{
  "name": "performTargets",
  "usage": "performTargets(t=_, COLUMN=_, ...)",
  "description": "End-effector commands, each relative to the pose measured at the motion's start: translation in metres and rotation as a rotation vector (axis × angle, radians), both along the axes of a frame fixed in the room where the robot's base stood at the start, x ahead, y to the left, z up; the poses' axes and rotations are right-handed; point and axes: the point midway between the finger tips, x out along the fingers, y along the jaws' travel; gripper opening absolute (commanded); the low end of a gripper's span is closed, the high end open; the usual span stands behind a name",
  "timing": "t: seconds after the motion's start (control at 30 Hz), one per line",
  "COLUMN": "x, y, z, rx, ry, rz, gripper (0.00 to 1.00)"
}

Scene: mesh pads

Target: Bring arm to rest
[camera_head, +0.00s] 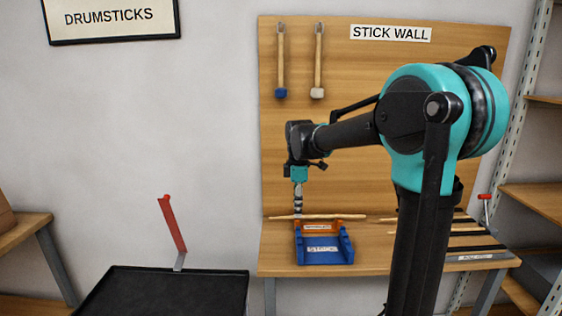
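My teal and black arm reaches left over the wooden bench, its wrist pointing down. My gripper (298,208) is at the lower end, just above or touching a pale wooden stick (338,217). The stick lies across an orange block (320,227) behind a blue cradle with a white label (323,249). The fingers are too small to tell whether they are open or closed, or whether they touch the stick.
A wooden stick wall (385,55) stands behind the bench (278,262); two mallets (281,65) hang on it. More sticks and dark strips (470,247) lie at the bench's right. Shelves (535,190) stand right.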

Motion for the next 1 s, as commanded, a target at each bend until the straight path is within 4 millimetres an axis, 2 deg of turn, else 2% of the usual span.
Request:
performTargets(t=0.37, x=-0.026, y=-0.027, z=-0.023, rx=0.018, ry=-0.051, rz=-0.228, gripper=0.36)
performTargets(t=0.57, x=-0.052, y=-0.051, z=-0.046, rx=0.043, ry=-0.099, rz=-0.444, gripper=0.36)
performTargets(t=0.77, x=-0.098, y=-0.083, z=-0.082, rx=0.093, ry=-0.164, rz=-0.768, gripper=0.36)
performTargets(t=0.9, x=-0.149, y=-0.111, z=-0.12, rx=0.162, ry=-0.226, rz=-1.098, gripper=0.36)
performTargets(t=1.0, x=-0.181, y=-0.124, z=-0.144, rx=0.215, ry=-0.259, rz=-1.301, gripper=0.36)
